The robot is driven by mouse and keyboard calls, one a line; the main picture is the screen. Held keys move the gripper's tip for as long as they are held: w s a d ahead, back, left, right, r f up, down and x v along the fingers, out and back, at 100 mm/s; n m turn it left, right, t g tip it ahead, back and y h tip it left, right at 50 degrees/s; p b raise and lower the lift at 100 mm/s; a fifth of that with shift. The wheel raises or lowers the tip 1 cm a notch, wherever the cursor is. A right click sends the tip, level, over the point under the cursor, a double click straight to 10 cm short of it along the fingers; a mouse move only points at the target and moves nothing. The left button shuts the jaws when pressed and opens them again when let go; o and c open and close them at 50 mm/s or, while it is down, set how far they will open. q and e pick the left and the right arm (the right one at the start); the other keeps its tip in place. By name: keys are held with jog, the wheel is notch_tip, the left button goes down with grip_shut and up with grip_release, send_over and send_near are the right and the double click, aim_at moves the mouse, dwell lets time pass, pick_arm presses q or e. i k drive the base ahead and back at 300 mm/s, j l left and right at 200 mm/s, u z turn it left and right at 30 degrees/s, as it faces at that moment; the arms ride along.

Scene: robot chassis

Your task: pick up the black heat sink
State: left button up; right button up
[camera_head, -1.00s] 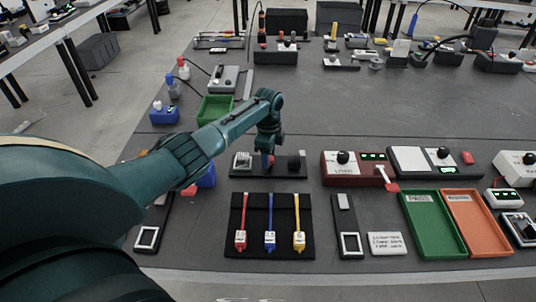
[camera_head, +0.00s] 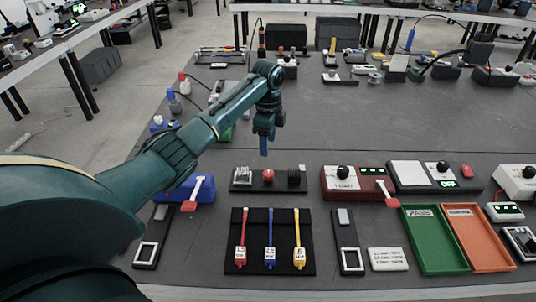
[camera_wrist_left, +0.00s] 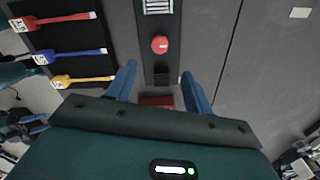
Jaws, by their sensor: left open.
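The black heat sink (camera_head: 294,178) is a small finned block at the right end of a black strip holder (camera_head: 281,187). It also shows in the left wrist view (camera_wrist_left: 160,79), lying in line with the gap between my fingers. My left gripper (camera_head: 264,150) hangs above and behind the holder in the head view, with its blue fingers pointing down. In the wrist view the left gripper (camera_wrist_left: 158,68) has its fingers spread, with nothing held between them. My right gripper is not in view.
The holder also carries a red round part (camera_head: 268,176) and a silver finned part (camera_head: 242,175). A dark red box with a knob (camera_head: 343,181) stands close to its right. A black mat (camera_head: 254,258) with three coloured tools lies in front. The table behind is mostly clear.

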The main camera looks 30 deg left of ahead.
aim_at(296, 179)
jog(key=k, duration=1)
